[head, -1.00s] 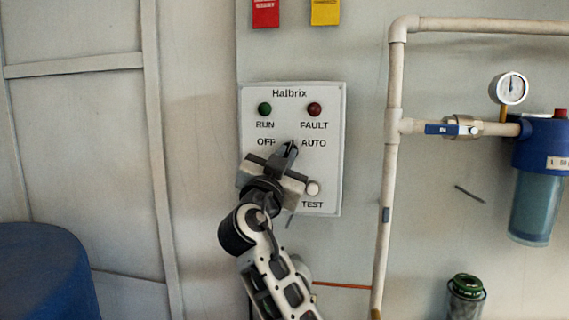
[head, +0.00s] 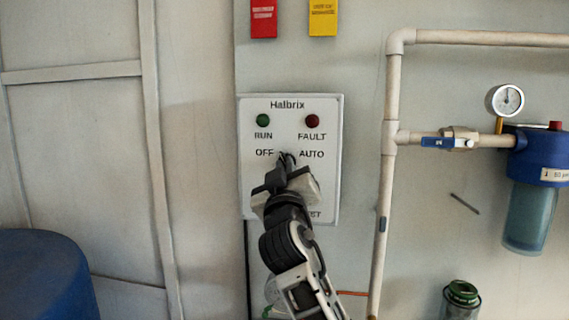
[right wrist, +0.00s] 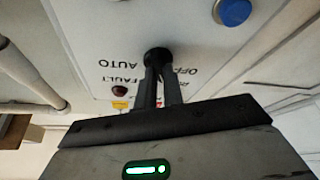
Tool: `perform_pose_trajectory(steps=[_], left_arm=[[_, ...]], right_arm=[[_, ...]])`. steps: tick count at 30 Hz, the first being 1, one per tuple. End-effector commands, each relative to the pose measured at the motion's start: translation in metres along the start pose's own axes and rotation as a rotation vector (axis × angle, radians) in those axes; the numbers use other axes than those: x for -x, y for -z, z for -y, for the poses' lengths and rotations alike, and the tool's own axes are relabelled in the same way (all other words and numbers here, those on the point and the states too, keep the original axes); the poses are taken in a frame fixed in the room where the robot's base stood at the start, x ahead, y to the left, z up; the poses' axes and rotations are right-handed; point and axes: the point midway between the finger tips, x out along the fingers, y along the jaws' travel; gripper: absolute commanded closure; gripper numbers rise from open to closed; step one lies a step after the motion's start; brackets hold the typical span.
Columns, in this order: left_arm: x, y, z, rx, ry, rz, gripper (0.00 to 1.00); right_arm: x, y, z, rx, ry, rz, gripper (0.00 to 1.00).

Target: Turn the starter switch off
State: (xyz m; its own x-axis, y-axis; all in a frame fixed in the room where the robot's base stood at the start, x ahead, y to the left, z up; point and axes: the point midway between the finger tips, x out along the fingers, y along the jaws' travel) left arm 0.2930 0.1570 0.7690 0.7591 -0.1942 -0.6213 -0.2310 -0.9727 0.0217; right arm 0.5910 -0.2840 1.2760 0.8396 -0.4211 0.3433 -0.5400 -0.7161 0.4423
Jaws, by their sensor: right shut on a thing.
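The white Halbrix starter panel (head: 330,180) is on the wall in the head view, with a green RUN lamp (head: 263,121), a red FAULT lamp (head: 312,121) and OFF and AUTO labels. My right gripper (head: 287,160) is in front of the panel, between OFF and AUTO. In the right wrist view, its two fingers (right wrist: 159,75) are shut on the black starter switch knob (right wrist: 157,56). The fingers hide most of the knob, so I cannot tell its pointing direction. A blue button (right wrist: 233,12) shows on the panel in the right wrist view. My left gripper is out of view.
A pale pipe (head: 387,190) runs down right of the panel, with a blue valve handle (head: 440,142), a gauge (head: 506,100) and a blue filter housing (head: 536,165). Red (head: 264,18) and yellow (head: 323,17) tags hang above. A blue drum (head: 40,275) stands lower left.

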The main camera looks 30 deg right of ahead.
Motion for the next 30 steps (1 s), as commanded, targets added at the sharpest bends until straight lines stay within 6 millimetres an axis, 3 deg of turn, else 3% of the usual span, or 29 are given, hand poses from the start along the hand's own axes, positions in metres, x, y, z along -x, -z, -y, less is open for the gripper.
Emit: perform_pose_trajectory(steps=[21, 24, 30], left_arm=[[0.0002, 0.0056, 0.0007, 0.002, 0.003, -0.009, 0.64], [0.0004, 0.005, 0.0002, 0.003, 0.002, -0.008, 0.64], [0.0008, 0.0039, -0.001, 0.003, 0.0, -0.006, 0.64]], right_arm=[[0.0004, -0.0005, 0.0002, 0.078, 0.032, 0.001, 1.0], [0.0003, -0.0005, 0.0002, 0.077, 0.032, 0.001, 0.69], [0.0002, -0.0004, 0.0, 0.076, 0.031, 0.001, 0.69]])
